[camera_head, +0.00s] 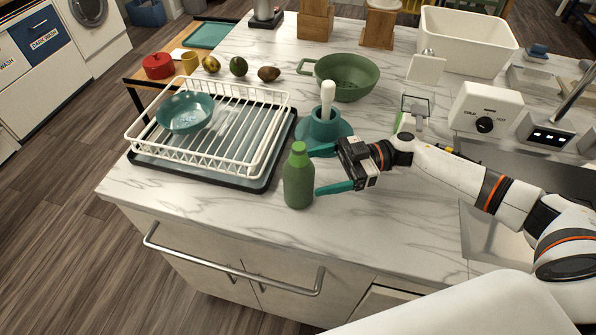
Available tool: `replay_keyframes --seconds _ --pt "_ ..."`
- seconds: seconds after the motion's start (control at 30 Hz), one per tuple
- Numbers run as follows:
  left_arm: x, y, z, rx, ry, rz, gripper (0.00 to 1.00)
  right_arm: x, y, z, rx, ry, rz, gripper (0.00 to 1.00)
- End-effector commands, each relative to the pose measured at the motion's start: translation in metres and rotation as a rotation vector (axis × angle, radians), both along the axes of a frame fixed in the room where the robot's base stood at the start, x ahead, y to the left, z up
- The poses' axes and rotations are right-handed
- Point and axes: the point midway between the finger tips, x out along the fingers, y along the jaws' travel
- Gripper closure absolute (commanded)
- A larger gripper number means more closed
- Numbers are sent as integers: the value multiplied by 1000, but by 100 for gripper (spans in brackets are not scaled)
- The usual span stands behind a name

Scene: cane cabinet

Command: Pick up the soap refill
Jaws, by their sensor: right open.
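A green bottle (298,182) with a lighter green cap stands upright near the front edge of the marble counter; it looks like the soap refill. My right gripper (316,172) comes in from the right at about the bottle's height. Its two teal fingers are spread apart and point left at the bottle. The fingertips are close to the bottle's right side; I cannot tell whether they touch it. Nothing is held. My left gripper is not in view.
A white dish rack (215,125) with a teal bowl (186,112) stands left of the bottle. A teal pot (325,132) with a white-handled tool is just behind my right gripper. A green colander (345,76) stands farther back. The counter's front edge (220,212) is close.

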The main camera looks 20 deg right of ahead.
Motion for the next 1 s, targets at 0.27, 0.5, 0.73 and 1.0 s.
replay_keyframes --seconds 0.27,0.5,0.73,1.0 --pt "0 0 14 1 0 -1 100 0 24 1 1 1 0 17" --pt "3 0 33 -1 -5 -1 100 -1 59 -3 2 0 1 17" --pt "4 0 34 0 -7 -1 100 0 67 -6 0 0 -2 17" --pt "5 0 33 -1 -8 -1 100 0 67 -6 -1 0 -1 44"
